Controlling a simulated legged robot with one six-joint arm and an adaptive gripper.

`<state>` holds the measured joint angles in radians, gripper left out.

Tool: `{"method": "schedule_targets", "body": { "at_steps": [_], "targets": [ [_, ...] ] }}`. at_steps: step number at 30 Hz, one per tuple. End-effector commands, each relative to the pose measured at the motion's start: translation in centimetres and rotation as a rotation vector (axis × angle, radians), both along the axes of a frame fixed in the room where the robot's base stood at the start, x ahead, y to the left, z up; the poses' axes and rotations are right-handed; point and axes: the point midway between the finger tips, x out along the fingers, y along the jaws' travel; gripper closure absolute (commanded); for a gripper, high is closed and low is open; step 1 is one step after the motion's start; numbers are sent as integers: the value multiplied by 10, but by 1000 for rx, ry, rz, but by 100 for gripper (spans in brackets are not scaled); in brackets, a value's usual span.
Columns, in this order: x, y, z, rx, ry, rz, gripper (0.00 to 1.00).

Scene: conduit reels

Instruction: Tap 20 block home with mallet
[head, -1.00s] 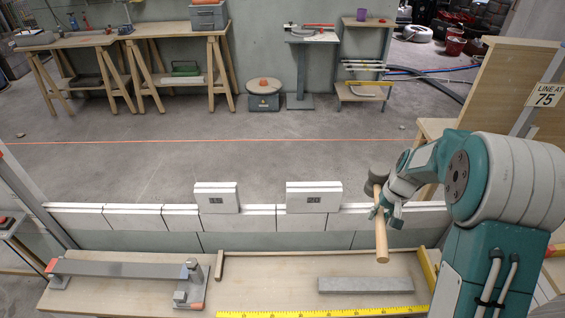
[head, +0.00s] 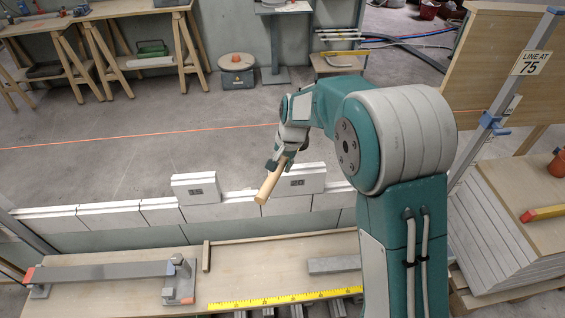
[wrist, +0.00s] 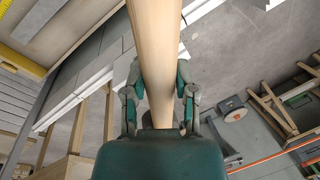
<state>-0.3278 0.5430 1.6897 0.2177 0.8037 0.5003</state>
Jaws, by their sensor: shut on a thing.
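The 20 block (head: 307,180) is a pale block standing on top of the low block wall (head: 110,217), its number plate facing me. My gripper (head: 280,164) is shut on the wooden handle of the mallet (head: 268,185). The handle slants down toward me just left of the 20 block's number plate and overlaps the block's left end in the picture. I cannot tell whether it touches. The mallet's head is mostly hidden behind my gripper. In the wrist view, both fingers (wrist: 158,88) clasp the pale handle (wrist: 155,40).
Another numbered block (head: 196,189) stands on the wall to the left, with a gap between. A workbench (head: 110,295) in front holds a clamp fixture (head: 180,280), a grey bar (head: 333,264) and a yellow rule (head: 285,299). Stacked boards (head: 500,235) stand at right.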

Motion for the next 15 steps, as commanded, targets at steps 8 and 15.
{"method": "schedule_targets", "body": {
  "at_steps": [8,15],
  "targets": [
    [0,0,-19,1,0,-1,100],
    [0,-1,-42,2,0,-1,100]
  ]
}}
